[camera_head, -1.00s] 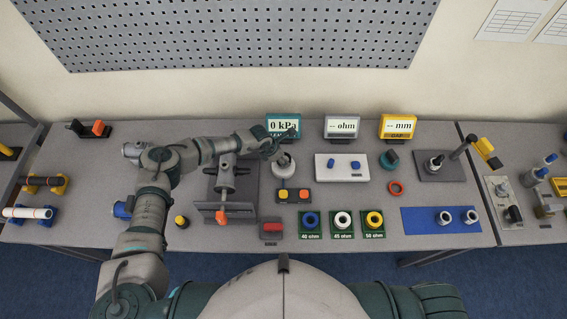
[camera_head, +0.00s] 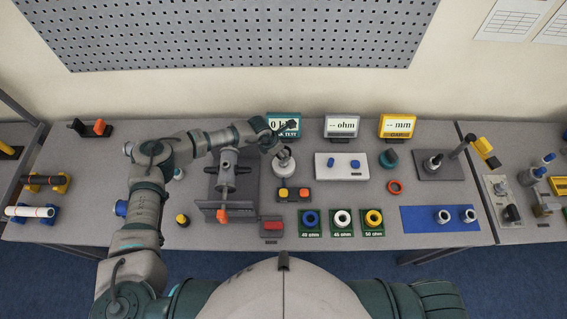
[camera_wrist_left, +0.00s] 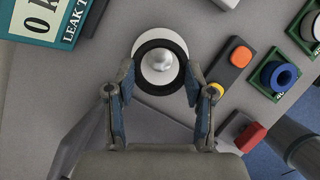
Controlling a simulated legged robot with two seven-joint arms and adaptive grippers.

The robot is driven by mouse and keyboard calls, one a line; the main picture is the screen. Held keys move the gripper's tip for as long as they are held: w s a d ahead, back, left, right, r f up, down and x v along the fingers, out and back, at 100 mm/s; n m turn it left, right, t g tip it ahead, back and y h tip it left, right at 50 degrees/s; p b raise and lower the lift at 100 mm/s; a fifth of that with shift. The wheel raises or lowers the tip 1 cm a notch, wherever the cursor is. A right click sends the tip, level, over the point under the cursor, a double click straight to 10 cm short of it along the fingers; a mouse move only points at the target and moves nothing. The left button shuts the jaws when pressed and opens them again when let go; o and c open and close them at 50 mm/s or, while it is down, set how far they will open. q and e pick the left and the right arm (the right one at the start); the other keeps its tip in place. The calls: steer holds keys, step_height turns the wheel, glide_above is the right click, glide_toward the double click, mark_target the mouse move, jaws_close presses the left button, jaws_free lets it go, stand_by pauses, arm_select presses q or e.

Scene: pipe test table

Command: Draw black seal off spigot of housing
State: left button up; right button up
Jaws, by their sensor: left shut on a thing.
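The housing (camera_head: 284,168) is a pale round body on the table in the head view. The wrist view shows its white round top (camera_wrist_left: 158,34) and a shiny silver dome in the middle, which appears to be the spigot (camera_wrist_left: 160,62). The black seal (camera_wrist_left: 143,66) is a ring seen around the dome. My left gripper (camera_wrist_left: 159,76) is shut on the black seal, one finger on each side. In the head view my left gripper (camera_head: 281,146) is over the housing. I cannot tell how high the seal sits on or above the spigot. My right gripper is out of view.
A teal leak-test display (camera_head: 284,125) stands close behind the housing. A box with orange and yellow buttons (camera_head: 293,194) is in front of it. A grey clamp stand (camera_head: 226,180) is to the left, under my left arm. A white tray (camera_head: 341,174) lies to the right.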

arm_select(q)
steer(key=shift+r, duration=1.9)
